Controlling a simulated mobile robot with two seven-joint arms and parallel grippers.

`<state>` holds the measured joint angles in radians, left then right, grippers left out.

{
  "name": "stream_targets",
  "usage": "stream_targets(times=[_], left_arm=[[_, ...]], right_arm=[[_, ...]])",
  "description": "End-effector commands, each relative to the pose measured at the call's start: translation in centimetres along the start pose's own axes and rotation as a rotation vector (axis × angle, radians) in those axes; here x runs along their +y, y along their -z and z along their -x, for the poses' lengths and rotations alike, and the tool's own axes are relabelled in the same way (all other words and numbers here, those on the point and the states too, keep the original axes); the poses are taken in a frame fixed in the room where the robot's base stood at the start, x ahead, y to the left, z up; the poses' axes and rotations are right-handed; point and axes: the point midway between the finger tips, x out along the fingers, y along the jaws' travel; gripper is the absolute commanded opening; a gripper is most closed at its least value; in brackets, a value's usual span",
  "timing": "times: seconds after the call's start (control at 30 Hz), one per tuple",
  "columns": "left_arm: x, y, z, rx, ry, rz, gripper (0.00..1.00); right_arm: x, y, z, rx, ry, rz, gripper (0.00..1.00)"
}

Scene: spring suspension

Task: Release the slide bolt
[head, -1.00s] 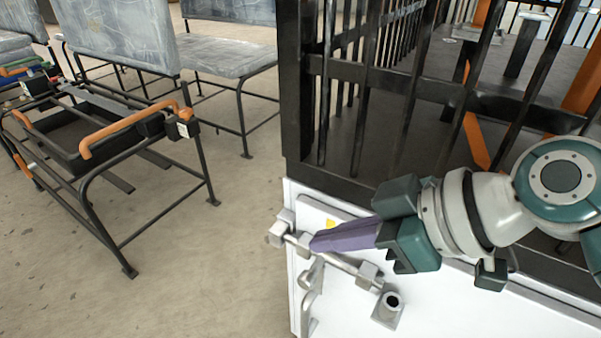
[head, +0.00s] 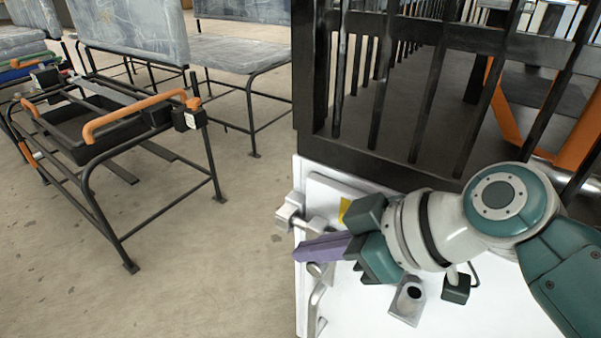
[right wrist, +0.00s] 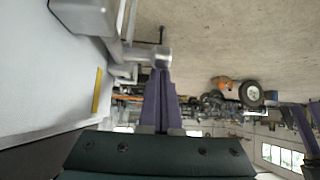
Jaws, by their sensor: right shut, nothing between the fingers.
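The silver slide bolt (head: 317,224) is mounted on the white panel (head: 460,315) below the barred cage. Its left end block (head: 291,210) shows, while most of the rod is hidden behind my right gripper. My right gripper (head: 300,253) has purple fingers shut and empty, lying across the bolt and pointing left. I cannot tell whether they touch it. In the right wrist view the shut fingertips (right wrist: 162,72) are close to a silver cylindrical end of the bolt hardware (right wrist: 162,57). A silver block with a round hole (head: 409,298) sits lower right. My left gripper is out of view.
The black barred cage (head: 420,80) stands above the panel. A silver handle (head: 316,305) is below the bolt. A black-framed cart with orange handles (head: 135,115) and grey-backed seats (head: 135,35) stand at left. Open concrete floor (head: 235,250) lies between.

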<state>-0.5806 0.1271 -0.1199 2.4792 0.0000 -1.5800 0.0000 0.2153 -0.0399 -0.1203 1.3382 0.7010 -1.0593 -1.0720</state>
Motion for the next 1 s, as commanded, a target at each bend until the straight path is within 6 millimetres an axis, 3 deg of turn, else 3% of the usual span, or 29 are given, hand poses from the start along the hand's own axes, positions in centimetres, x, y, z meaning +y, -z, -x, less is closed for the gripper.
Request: stream_targets(times=[0.23, 0.53, 1.0], left_arm=[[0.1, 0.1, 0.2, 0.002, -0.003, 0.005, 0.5], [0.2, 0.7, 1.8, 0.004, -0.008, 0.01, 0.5], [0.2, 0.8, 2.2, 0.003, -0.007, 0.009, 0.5]], right_arm=[[0.0, -0.2, 0.3, -0.002, 0.0, -0.001, 0.0], [-0.2, -2.6, 3.1, -0.003, 0.0, -0.001, 0.0], [-0.4, -1.8, 3.0, 0.0, 0.0, 0.0, 0.0]])
